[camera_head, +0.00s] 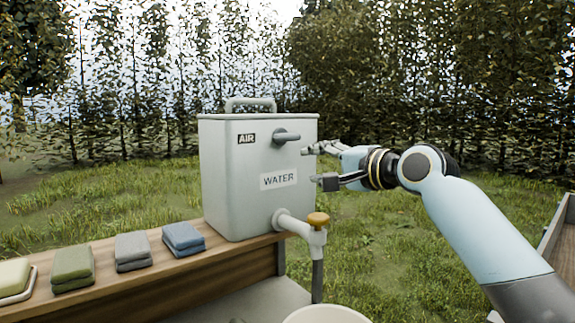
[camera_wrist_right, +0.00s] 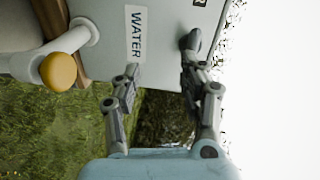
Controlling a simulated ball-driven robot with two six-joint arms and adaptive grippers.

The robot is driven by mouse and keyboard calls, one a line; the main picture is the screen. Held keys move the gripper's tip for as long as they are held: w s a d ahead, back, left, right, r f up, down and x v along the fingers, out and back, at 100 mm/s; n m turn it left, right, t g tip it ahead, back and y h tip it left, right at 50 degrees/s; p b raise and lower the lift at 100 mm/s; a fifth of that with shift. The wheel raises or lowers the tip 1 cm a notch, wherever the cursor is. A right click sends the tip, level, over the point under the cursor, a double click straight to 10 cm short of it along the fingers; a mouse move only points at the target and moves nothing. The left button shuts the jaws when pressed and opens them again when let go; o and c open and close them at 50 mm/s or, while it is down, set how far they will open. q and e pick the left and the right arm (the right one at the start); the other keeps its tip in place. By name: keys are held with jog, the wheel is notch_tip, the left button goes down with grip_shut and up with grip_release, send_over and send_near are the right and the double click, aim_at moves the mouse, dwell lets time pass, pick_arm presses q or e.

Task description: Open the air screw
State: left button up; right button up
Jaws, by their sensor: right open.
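The air screw (camera_head: 286,136) is a grey knob with a short stem on the front of the pale grey water tank (camera_head: 222,185), right of the AIR label (camera_head: 247,138). In the right wrist view the air screw (camera_wrist_right: 190,42) is at the top, just beyond the tip of one finger. My right gripper (camera_head: 318,166) is open and empty, with its fingers spread, close in front of the tank and just below and right of the screw. The right wrist view shows the spread gripper (camera_wrist_right: 162,75) too; contact with the screw cannot be told. My left gripper is not in view.
Below the WATER label (camera_head: 279,179), a white pipe carries a tap with an orange-yellow knob (camera_head: 318,219). A pale basin (camera_head: 326,314) stands under it. Folded cloths (camera_head: 184,238) lie on the wooden bench (camera_head: 215,262).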

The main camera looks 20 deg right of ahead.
jog(key=m+t, duration=0.1)
jog(key=m, duration=0.1)
send_near(290, 138)
jog(key=w, duration=0.1)
jog(key=p+x, duration=0.1)
jog(key=x, duration=0.9)
jog(key=shift+a, duration=0.2)
grip_shut()
